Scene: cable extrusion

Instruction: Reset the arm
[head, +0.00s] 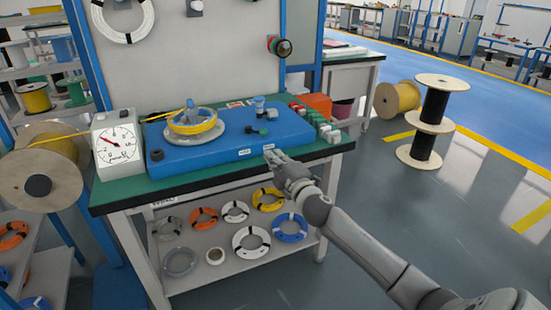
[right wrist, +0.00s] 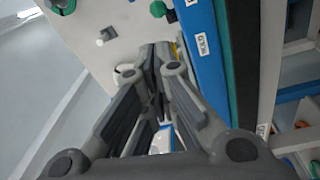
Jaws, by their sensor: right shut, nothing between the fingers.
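My right gripper (head: 272,156) is shut and empty in the head view, in front of the front edge of the blue machine (head: 222,148). Its arm comes in from the lower right. In the right wrist view the gripper fingers (right wrist: 155,58) are together, with the blue machine side to their right. A coil of yellow cable (head: 192,123) sits on the round plate on top of the machine. My left gripper is not seen in either view.
The machine stands on a green-topped workbench (head: 120,192). A dial gauge (head: 117,143) is at its left, beside a large spool (head: 40,172). Cable coils lie on the lower shelf (head: 208,270). Black and yellow spools stand on the floor at right, where the floor is mostly open.

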